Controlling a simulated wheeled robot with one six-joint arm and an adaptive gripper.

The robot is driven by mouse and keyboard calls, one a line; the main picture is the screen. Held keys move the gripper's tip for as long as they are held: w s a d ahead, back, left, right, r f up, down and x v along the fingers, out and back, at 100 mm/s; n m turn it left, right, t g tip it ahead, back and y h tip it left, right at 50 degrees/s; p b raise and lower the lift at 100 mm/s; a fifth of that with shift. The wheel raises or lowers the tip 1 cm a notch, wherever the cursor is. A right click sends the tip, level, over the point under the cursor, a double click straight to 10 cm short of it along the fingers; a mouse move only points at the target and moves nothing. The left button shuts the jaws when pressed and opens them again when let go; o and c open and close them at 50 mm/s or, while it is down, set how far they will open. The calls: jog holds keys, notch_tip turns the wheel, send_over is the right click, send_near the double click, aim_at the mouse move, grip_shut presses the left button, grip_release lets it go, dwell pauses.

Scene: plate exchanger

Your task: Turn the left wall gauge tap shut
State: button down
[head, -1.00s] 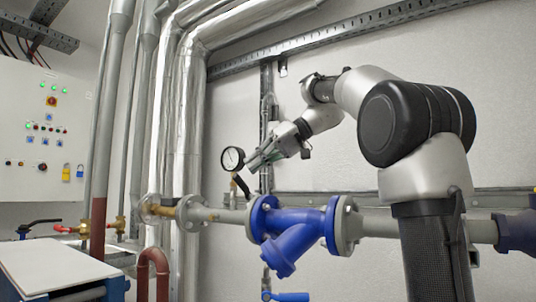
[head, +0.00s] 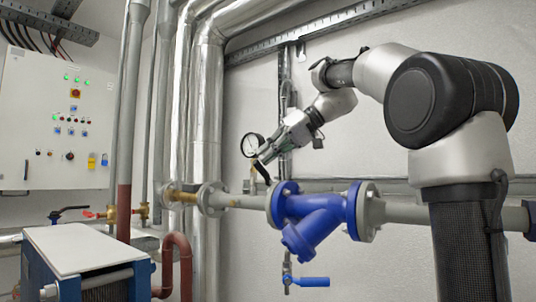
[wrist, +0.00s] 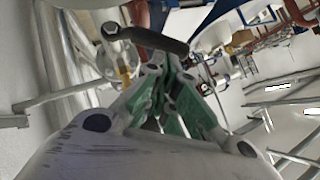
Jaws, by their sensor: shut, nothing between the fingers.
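The round white-faced wall gauge (head: 252,144) stands over the grey pipe in the head view. Below it is its tap with a slanted black lever (head: 264,174). The same dark lever (wrist: 155,40) lies across the top of the wrist view, just beyond the fingertips. My gripper (head: 262,159) is beside the gauge, close above the lever. In the wrist view my gripper (wrist: 162,72) is shut and empty, with green inner pads. Its tips look very near the lever; I cannot tell if they touch. The tap body is mostly hidden.
A blue strainer (head: 312,222) sits in the pipe to the right of the gauge. A blue-handled valve (head: 312,282) hangs lower down. Silver insulated pipes (head: 207,110) stand left of the gauge.

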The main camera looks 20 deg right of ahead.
aim_at(259, 162)
jog(key=shift+s+a+f, duration=0.1)
jog(key=shift+s+a+f+n+t+h, duration=0.35)
jog(key=shift+s+a+n+t+h, duration=0.25)
jog(key=shift+h, duration=0.3)
jog(key=shift+s+a+f+n+t+h, duration=0.25)
jog(key=shift+a+f+n+t+h, duration=0.15)
jog(key=shift+a+f+n+h, duration=0.15)
jog(key=shift+s+a+f+h, duration=0.1)
jog(key=shift+a+h, duration=0.05)
jog(key=shift+h, duration=0.2)
jog(key=shift+a+f, duration=0.1)
jog(key=shift+f, duration=0.2)
jog(key=shift+s+f, duration=0.1)
